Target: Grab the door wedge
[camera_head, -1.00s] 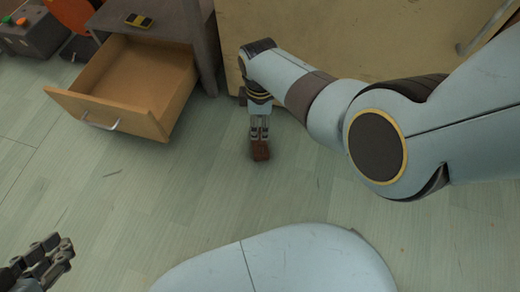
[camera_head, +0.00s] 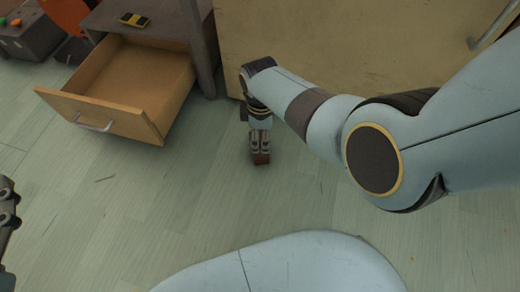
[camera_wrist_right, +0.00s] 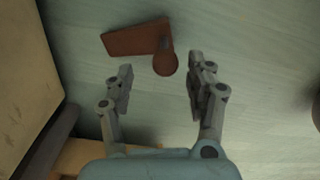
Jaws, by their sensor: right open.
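The door wedge (camera_head: 262,159) is a small reddish-brown piece on the floor, mostly hidden under my right gripper (camera_head: 260,150) in the head view. In the right wrist view the wedge (camera_wrist_right: 135,39) has a flat body reaching to the upper left and a rounded end near the fingertips. My right gripper (camera_wrist_right: 161,72) is open there, and the rounded end shows in the gap between its tips. Neither finger clearly touches it. My left gripper (camera_head: 7,212) is cut off at the left edge, so its jaws cannot be judged.
A wooden drawer (camera_head: 105,122) stands open from a grey cabinet (camera_head: 201,45) at the upper left. A yellow-and-black object (camera_head: 134,19) lies on the cabinet. A large tan panel (camera_head: 350,45) stands behind my right arm. The floor (camera_head: 190,200) in front is clear.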

